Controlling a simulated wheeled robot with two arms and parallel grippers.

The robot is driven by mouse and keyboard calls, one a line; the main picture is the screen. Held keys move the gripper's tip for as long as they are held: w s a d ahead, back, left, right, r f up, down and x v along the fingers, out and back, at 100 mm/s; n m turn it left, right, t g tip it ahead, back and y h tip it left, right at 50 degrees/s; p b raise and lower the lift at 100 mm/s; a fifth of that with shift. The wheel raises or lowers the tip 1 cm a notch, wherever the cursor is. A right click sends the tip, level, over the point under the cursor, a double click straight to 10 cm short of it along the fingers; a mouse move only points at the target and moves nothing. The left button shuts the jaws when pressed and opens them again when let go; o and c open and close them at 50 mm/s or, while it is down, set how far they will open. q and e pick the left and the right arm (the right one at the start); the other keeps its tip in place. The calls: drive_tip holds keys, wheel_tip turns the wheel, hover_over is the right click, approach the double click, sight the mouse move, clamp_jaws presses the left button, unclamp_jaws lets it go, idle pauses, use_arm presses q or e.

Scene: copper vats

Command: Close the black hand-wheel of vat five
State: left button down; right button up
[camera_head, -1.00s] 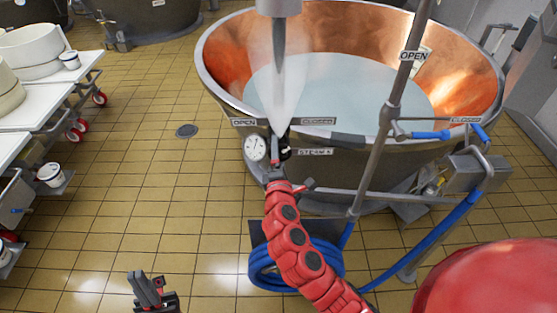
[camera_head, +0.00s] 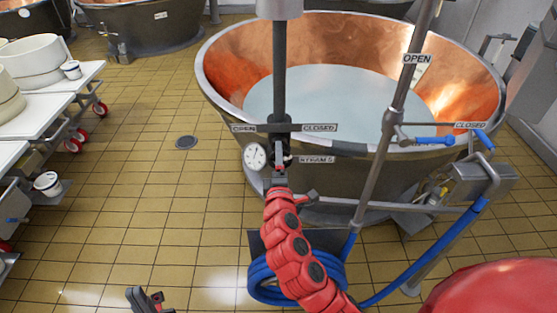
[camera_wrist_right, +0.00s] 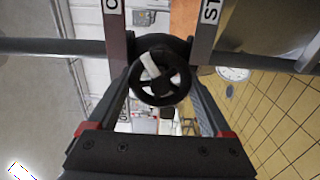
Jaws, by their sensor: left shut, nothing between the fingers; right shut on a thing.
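The black hand-wheel (camera_wrist_right: 160,76) sits between the fingers of my right gripper (camera_head: 279,170), which is shut on it in the right wrist view. In the head view the gripper mostly hides the wheel. A "STEAM 5" label (camera_head: 316,160) is right beside it, with "OPEN" and "CLOSED" plates above. A round white gauge (camera_head: 255,156) is just left of it and also shows in the right wrist view (camera_wrist_right: 233,74). Behind stands the copper vat (camera_head: 230,68), holding pale liquid. No steam plume shows at the vertical pipe (camera_head: 279,75). My left gripper (camera_head: 146,299) is shut and empty at the bottom left.
A coiled blue hose (camera_head: 262,285) lies below. White carts (camera_head: 50,108) line the left. Tiled floor between is open.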

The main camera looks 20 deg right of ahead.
drive_tip(key=o, duration=1.2)
drive_tip(key=shift+c, duration=0.2)
drive_tip(key=p+v, duration=0.3)
drive_tip(key=v, duration=1.4)
drive_tip(key=shift+s, duration=0.25)
drive_tip(key=shift+r, duration=0.1)
